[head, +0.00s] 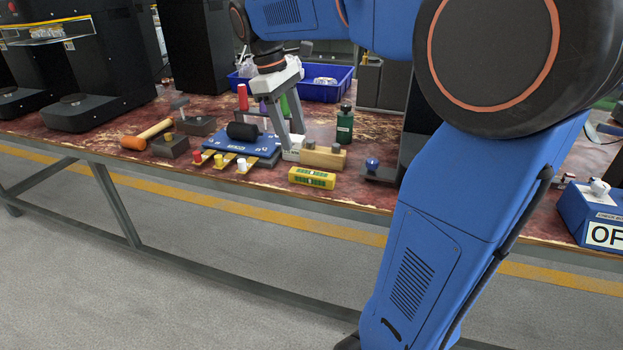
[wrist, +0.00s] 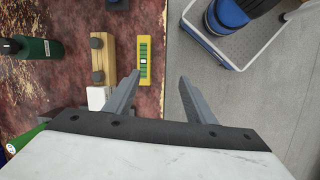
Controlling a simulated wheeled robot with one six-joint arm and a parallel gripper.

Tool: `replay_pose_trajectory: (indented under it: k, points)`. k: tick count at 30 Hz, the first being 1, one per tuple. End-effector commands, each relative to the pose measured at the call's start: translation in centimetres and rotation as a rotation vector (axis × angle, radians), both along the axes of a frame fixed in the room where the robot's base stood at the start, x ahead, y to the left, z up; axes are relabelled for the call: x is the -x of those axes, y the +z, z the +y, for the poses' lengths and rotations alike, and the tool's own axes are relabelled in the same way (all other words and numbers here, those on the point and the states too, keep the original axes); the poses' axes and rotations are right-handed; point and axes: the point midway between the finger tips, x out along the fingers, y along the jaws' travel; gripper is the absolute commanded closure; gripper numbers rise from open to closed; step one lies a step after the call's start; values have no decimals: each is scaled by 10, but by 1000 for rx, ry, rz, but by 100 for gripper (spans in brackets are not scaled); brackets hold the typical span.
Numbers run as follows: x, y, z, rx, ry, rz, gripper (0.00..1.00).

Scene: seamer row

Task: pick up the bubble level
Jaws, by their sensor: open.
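The bubble level (head: 311,178) is a yellow block with green windows. It lies flat near the front edge of the bench. In the wrist view the level (wrist: 144,60) lies beyond the left fingertip, lengthwise up the picture. My gripper (head: 290,138) is open and empty, with its fingers pointing down above the bench behind and left of the level. In the wrist view the gripper (wrist: 159,76) shows both fingers apart, and the level sits left of the middle between them.
A wooden block with dark knobs (head: 324,157) stands just behind the level. A green bottle (head: 345,126) is farther back. A blue board with a black roller (head: 240,146) lies to the left, and a small stand with a blue knob (head: 373,164) to the right. The bench edge is close in front.

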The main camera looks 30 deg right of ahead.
Motion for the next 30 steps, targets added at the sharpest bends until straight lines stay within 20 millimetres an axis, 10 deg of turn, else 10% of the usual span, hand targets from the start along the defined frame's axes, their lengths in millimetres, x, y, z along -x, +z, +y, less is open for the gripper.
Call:
replay_pose_trajectory:
  k: [12, 30]
  points:
    - [-62, 14, -21, 18, 103, 183, 50]
    - [-36, -69, -43, 17, 106, 190, 50]
